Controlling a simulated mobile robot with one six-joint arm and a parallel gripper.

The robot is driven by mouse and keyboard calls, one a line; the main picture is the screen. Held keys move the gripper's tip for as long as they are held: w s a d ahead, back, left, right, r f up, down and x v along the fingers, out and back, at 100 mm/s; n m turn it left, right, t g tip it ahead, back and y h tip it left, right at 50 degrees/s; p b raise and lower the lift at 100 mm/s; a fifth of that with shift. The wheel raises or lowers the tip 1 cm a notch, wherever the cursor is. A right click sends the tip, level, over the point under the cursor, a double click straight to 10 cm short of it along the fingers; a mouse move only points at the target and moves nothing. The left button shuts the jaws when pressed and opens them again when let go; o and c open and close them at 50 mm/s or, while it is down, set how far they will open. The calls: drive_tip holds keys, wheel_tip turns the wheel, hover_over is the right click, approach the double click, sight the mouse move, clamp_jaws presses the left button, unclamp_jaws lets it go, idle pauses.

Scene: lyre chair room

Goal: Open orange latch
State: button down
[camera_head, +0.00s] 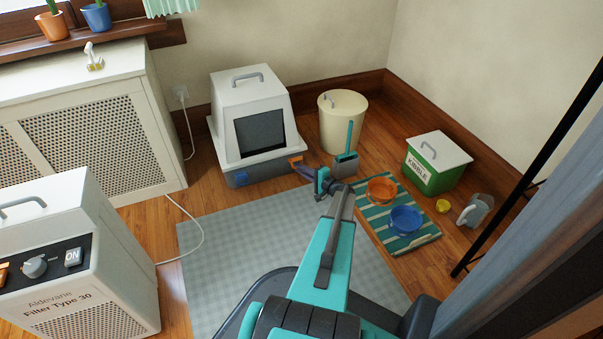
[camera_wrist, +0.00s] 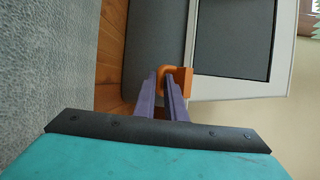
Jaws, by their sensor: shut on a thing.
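The orange latch (camera_head: 296,160) is on the right side of the covered litter box (camera_head: 254,100), near the seam between its white hood and grey base (camera_head: 262,173). In the wrist view the latch (camera_wrist: 185,78) sits at the end of my gripper's two purple fingers, against the edge of the hood. My gripper (camera_head: 303,167) reaches in from the right, low over the floor, and its fingers (camera_wrist: 163,84) are shut on the latch. The fingers hide part of the latch. A blue latch (camera_head: 241,180) shows on the front of the base.
A cream bin (camera_head: 343,122) and a teal-handled scoop in a holder (camera_head: 346,163) stand right of the box. A striped mat (camera_head: 372,223) holds an orange bowl (camera_head: 382,190) and a blue bowl (camera_head: 405,221). A grey checked rug (camera_head: 235,262) lies in front.

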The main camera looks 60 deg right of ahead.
drive_tip(key=shift+w+f+n+t+b, duration=0.1)
drive_tip(key=shift+f+n+t+b, duration=0.2)
drive_tip(key=shift+f+t+b, duration=0.6)
drive_tip(key=shift+r+g, duration=0.3)
drive_tip(key=shift+r, duration=0.05)
drive_tip(key=c, duration=2.1)
unclamp_jaws()
drive_tip(key=shift+s+a+r, duration=0.1)
drive_tip(key=shift+s, duration=0.5)
drive_tip(key=p+v, duration=0.5)
drive_tip(key=v, duration=0.6)
drive_tip(key=shift+a, duration=0.1)
drive_tip(key=shift+v, duration=0.8)
drive_tip(key=shift+a, duration=0.1)
